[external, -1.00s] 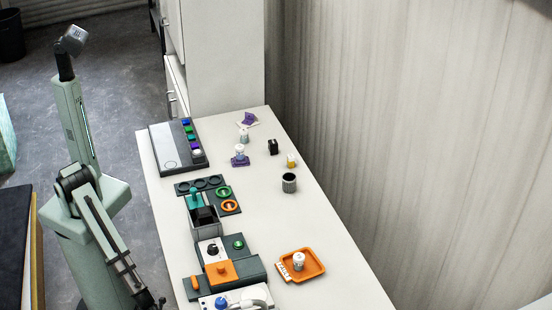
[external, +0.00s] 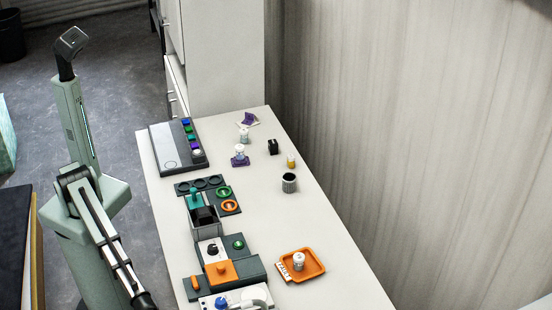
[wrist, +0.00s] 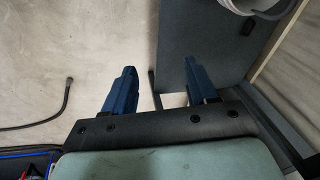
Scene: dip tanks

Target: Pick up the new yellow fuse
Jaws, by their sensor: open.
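The yellow fuse (external: 291,161) is a small upright piece on the white bench, toward its far right edge in the external view. It is too small there to make out its detail, and it does not show in the wrist view. My gripper (wrist: 161,88) shows in the wrist view as two blue fingers spread well apart with nothing between them. The fingers hang over pale floor, away from the fuse. In the external view the end of my arm runs off the bottom edge, so the gripper is hidden there.
A black block (external: 273,147) and a dark-mouthed grey cup (external: 289,186) stand near the fuse. An orange tray (external: 315,258) holding a white piece is nearer. Panels and a tank (external: 205,222) line the bench's left side. Bare bench lies right of the cup.

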